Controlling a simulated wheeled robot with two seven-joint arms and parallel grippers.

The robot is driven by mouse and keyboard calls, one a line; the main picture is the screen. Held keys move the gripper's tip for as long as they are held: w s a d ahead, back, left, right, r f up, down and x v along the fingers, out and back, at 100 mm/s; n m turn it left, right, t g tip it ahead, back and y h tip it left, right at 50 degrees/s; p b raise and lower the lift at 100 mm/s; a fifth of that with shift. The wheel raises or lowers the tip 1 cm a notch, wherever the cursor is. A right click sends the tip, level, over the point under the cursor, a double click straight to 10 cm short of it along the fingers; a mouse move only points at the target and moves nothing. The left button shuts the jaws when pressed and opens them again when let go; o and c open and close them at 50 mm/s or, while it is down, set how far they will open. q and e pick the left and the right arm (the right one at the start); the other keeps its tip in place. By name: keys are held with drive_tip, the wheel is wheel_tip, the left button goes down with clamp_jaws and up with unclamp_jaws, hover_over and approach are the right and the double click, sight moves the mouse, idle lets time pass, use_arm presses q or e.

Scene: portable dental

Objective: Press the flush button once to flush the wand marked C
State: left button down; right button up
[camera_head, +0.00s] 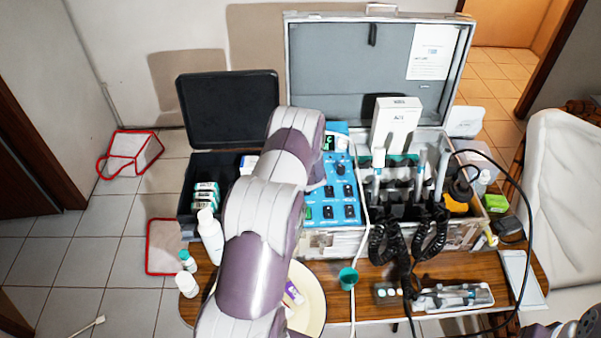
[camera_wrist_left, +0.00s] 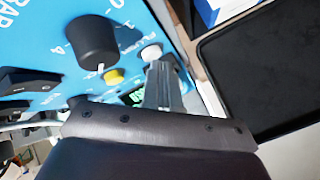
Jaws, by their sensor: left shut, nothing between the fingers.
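A blue control panel (camera_head: 338,200) with black knobs sits in the open metal case; the wrist view shows it close up (camera_wrist_left: 50,25). My left arm crosses in front of its left part and hides my left gripper in the head view. In the wrist view my left gripper (camera_wrist_left: 162,70) is shut and empty, its tips at a white button (camera_wrist_left: 151,52); I cannot tell whether they touch it. The lettering beside the button is blurred. A yellow button (camera_wrist_left: 114,76) and a black knob (camera_wrist_left: 92,42) are nearby. Several wands (camera_head: 420,172) stand in the case; their marks are unreadable.
A white box (camera_head: 396,125) stands in the case behind the wands. Black coiled cords (camera_head: 384,242) hang over the case front. A green cup (camera_head: 348,278) and a tray with instruments (camera_head: 455,298) are on the wooden table. White bottles (camera_head: 210,235) stand left of my arm.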

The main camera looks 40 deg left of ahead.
use_arm(q)
drive_tip(key=shift+f, duration=0.15)
drive_tip(key=shift+r+p, duration=0.7)
drive_tip(key=shift+r, duration=0.15)
wheel_tip(320, 180, up, 5)
drive_tip(key=p, duration=0.4)
drive_tip(key=shift+s+d, duration=0.1)
drive_tip(key=shift+s, duration=0.05)
idle(0.7)
